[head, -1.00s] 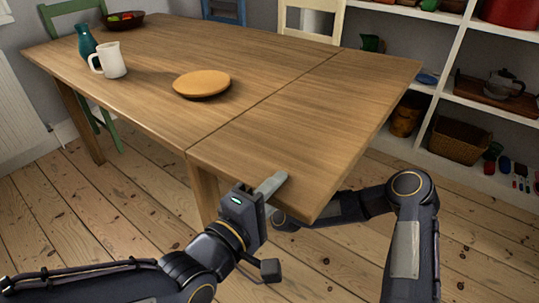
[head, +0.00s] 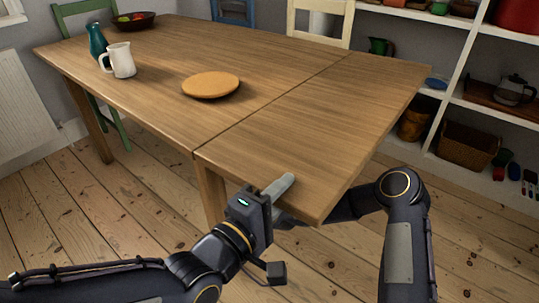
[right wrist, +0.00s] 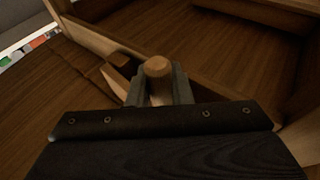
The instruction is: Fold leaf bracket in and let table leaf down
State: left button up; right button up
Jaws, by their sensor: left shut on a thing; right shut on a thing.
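The wooden table leaf (head: 318,130) is the near right end of the table (head: 165,75), level with the top along a thin seam. My left gripper (head: 279,188) is shut on the leaf's near edge, one pale finger flat on top. My right arm reaches under the leaf, which hides that gripper in the head view. In the right wrist view my right gripper (right wrist: 158,92) is shut on a round wooden knob (right wrist: 157,67) of the leaf bracket (right wrist: 121,72). The leaf's wooden underside (right wrist: 60,95) and frame rails show around it. How far the bracket is swung out is unclear.
A round wooden board (head: 211,86), a white jug (head: 122,61), a teal vase (head: 97,41) and a fruit bowl (head: 133,21) stand on the fixed top. White shelves (head: 457,101) stand at the right. Chairs stand behind. The floor right of the leaf is clear.

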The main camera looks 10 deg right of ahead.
pick_arm(q)
jog(key=shift+w+r, duration=0.15)
jog(key=shift+r, duration=0.2)
pick_arm(e)
jog(key=shift+w+a+r, duration=0.1)
jog(key=shift+w+a, duration=0.55)
jog(key=shift+a, duration=0.1)
jog(key=shift+w+a, duration=0.1)
jog(key=shift+a, duration=0.05)
jog(key=o, duration=0.8)
jog(key=shift+a, duration=0.1)
pick_arm(q)
jog(key=shift+a, duration=0.1)
pick_arm(e)
jog(key=o, duration=1.3)
jog(key=shift+o, duration=0.2)
jog(key=s+f, duration=0.5)
jog(key=s, duration=0.1)
jog(key=shift+s+d, duration=0.3)
jog(key=shift+d, duration=0.15)
jog(key=shift+f, duration=0.1)
jog(key=v, duration=1.2)
